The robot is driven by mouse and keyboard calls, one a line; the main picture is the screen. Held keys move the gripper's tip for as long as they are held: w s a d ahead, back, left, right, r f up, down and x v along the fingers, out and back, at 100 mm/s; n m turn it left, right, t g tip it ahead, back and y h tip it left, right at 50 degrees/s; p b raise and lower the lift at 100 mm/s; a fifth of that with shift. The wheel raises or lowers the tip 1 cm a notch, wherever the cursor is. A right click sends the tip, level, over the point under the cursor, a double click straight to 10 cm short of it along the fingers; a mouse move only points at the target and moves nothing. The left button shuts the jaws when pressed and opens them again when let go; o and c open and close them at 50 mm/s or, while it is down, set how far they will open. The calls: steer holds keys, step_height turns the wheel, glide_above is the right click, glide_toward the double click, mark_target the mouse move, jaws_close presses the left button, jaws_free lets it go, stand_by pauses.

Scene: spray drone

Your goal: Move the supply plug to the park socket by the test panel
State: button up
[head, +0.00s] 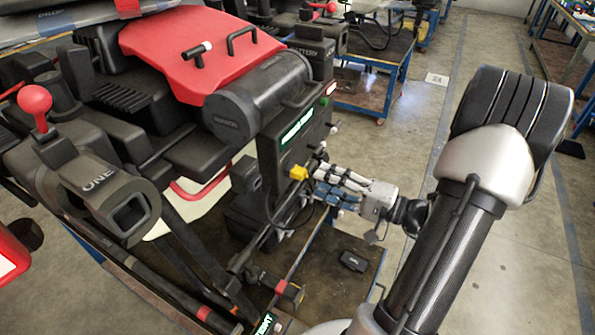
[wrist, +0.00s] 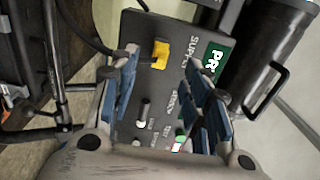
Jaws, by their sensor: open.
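The yellow supply plug (wrist: 160,55) sits on the dark panel (wrist: 140,25), beside lettering starting "SUPP". A black cable (wrist: 88,35) runs near it on the left. In the head view the yellow plug (head: 298,173) is just left of my gripper (head: 319,183). My gripper is open and empty, its blue-padded fingers spread to either side in the wrist view (wrist: 163,92). The plug lies beyond the fingertips, apart from them. Lower on the panel are small pale fittings (wrist: 146,108) and a green-lit part (wrist: 179,145) with small labels. I cannot make out which is the park socket.
A black cylinder (wrist: 272,65) with a handle stands right of the panel. In the head view, the drone's dark body and red cover (head: 190,55) fill the left. A small black object (head: 353,261) lies on the bench below.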

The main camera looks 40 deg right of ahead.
mark_target(305, 175)
steer(key=shift+b+x, duration=0.45)
steer(key=shift+x, duration=2.5)
steer(key=shift+b, duration=0.6)
steer(key=shift+c, duration=0.3)
jaws_close()
steer(key=shift+s, duration=0.15)
steer(key=shift+b+v, duration=0.45)
steer(key=shift+v, duration=2.45)
